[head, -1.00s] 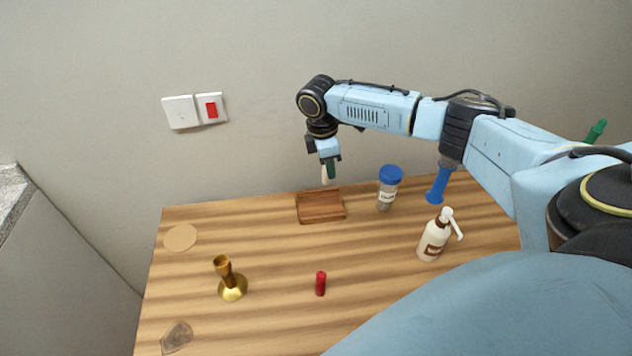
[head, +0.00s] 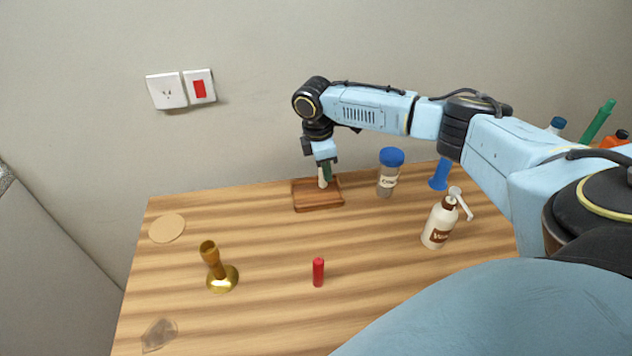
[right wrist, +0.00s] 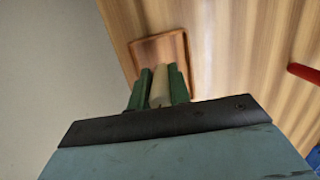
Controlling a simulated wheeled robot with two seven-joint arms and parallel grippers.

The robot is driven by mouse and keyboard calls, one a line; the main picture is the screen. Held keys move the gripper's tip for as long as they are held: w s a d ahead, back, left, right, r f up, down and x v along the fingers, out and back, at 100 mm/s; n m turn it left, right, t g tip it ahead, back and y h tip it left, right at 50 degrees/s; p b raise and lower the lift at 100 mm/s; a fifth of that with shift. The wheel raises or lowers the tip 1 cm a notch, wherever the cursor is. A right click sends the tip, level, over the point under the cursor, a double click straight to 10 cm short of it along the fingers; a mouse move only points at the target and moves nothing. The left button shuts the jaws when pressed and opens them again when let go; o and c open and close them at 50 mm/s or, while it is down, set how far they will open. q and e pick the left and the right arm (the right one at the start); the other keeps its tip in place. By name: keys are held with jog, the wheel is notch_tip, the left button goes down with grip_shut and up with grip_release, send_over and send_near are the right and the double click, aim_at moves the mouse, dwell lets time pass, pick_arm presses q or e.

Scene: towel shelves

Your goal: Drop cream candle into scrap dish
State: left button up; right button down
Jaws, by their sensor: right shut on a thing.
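The cream candle (head: 322,179) is upright between the green fingers of my right gripper (head: 326,172). The gripper is shut on it, and the candle's lower end is over the scrap dish (head: 334,205), a shallow square wooden tray at the back of the table. In the right wrist view, the cream candle (right wrist: 160,88) shows between the green fingers, with the scrap dish (right wrist: 160,46) behind it. I cannot tell whether the candle touches the dish floor. My left gripper is not in view.
A blue-lidded jar (head: 388,175) stands just right of the dish. A pump bottle (head: 438,222) is farther right. A round tan disc (head: 167,228) lies at left.

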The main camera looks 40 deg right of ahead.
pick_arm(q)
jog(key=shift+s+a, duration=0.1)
pick_arm(e)
jog(key=c, duration=1.5)
grip_release()
jog(key=shift+o, duration=1.3)
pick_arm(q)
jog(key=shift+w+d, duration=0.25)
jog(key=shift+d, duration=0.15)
pick_arm(e)
jog(key=shift+o, duration=0.2)
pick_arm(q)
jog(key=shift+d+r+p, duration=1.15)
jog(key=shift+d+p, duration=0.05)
pick_arm(e)
notch_tip(320, 180, up, 13)
jog(key=w+a, duration=0.1)
jog(key=shift+a+r, duration=0.15)
jog(key=shift+a, duration=0.25)
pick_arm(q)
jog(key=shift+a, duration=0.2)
